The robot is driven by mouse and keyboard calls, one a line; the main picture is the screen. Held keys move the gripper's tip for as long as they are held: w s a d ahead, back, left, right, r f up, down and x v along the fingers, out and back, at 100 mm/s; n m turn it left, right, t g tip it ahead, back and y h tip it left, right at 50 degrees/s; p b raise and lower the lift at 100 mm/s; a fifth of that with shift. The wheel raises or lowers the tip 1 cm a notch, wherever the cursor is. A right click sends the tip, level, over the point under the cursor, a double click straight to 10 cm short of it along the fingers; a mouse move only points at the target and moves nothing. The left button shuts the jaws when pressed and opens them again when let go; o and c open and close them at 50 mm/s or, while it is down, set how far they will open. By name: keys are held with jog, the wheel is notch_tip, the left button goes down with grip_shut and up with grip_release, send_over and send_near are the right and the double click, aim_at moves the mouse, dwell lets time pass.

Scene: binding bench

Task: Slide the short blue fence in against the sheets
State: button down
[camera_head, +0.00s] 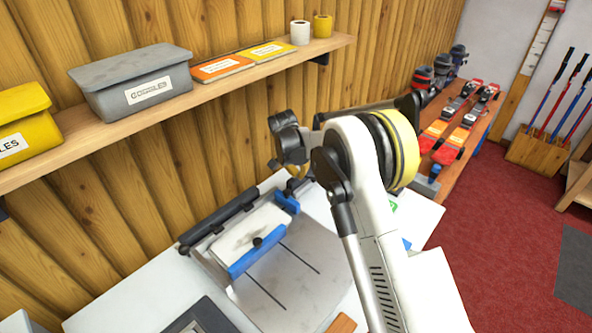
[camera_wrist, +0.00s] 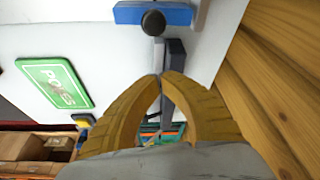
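The short blue fence (camera_head: 287,201) stands at the right end of the machine on the white bench. In the wrist view the fence (camera_wrist: 132,14) lies at the top edge, with a round black knob (camera_wrist: 153,22) on it. The white sheets (camera_head: 238,233) lie on the machine, left of the short fence. A longer blue fence (camera_head: 248,259) runs along their front side and has its own black knob. My gripper (camera_wrist: 162,76) is shut and empty, its tan fingertips meeting. It hangs above the bench, apart from the short fence. In the head view my arm hides part of the bench.
A dark rail (camera_head: 220,221) runs along the machine's wall side. A green sign (camera_wrist: 55,83) lies on the bench beside my gripper. The wooden wall is close on the right in the wrist view. A shelf (camera_head: 120,128) with boxes (camera_head: 140,82) overhangs the bench.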

aim_at(284, 201)
jog(key=x, duration=0.3)
jog(key=shift+s+a+f+b, duration=0.15)
jog(key=shift+b, duration=0.25)
jog(key=shift+s+a+b, duration=0.15)
jog(key=shift+s+a, duration=0.2)
jog(key=shift+s, duration=0.2)
jog(key=shift+s+a+b, duration=0.15)
jog(key=shift+s+a, duration=0.15)
jog(key=shift+s, duration=0.25)
jog(key=shift+s+a, duration=0.25)
jog(key=shift+s, duration=0.2)
jog(key=shift+r, duration=0.2)
jog(key=s+a, duration=0.4)
jog(key=shift+s+a+b, duration=0.3)
jog(key=shift+r, duration=0.1)
